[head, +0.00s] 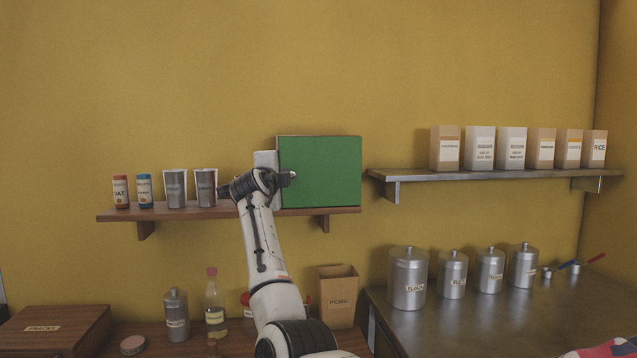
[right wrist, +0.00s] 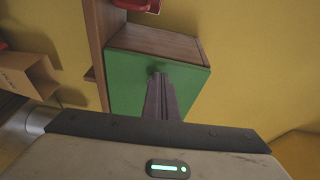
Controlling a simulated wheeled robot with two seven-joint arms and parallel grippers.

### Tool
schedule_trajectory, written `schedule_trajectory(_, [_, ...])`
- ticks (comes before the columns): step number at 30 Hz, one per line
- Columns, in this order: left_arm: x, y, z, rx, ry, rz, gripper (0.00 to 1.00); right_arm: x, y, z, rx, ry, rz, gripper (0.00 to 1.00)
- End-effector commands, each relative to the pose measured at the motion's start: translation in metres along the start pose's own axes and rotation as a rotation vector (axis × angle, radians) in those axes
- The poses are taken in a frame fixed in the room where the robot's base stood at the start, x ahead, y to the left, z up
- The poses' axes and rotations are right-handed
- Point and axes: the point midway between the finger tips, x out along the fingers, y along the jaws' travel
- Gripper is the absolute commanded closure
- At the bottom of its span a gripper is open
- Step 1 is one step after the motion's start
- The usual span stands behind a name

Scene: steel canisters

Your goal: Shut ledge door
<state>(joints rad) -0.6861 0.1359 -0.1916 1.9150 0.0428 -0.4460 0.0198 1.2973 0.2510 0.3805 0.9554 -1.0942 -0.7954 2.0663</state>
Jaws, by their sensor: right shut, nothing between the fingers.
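The ledge door is a green panel (head: 322,172) on the front of a small box on the wooden ledge (head: 345,210). It also shows in the right wrist view (right wrist: 128,78), where the box's brown wooden side (right wrist: 165,42) meets it with no clear gap. My right gripper (right wrist: 157,76) is shut and empty, with its fingertips in front of the green panel. Whether they touch it, I cannot tell. In the head view my right arm and hand cover the panel's left edge. My left gripper is not in view.
Two metal cups (head: 176,188) and two small jars (head: 121,191) stand on the ledge left of the box. A cardboard box (head: 337,300) stands below. A second shelf (head: 480,178) with several cartons is at the right. The wall above is clear.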

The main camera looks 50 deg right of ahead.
Motion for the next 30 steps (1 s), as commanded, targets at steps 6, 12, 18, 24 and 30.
schedule_trajectory(6, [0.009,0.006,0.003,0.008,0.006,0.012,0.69,-0.037,-0.003,0.022,-0.004,-0.009,0.006,1.00])
schedule_trajectory(12, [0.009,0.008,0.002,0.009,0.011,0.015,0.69,-0.057,-0.005,0.056,-0.006,-0.007,0.008,1.00])
schedule_trajectory(18, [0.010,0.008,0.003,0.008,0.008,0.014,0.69,-0.072,-0.007,0.083,-0.006,-0.005,0.009,1.00])
schedule_trajectory(24, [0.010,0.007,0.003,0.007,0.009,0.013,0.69,-0.077,-0.007,0.092,-0.004,-0.003,0.008,1.00])
schedule_trajectory(30, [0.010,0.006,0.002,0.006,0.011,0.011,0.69,-0.078,-0.006,0.092,-0.006,-0.003,0.009,1.00])
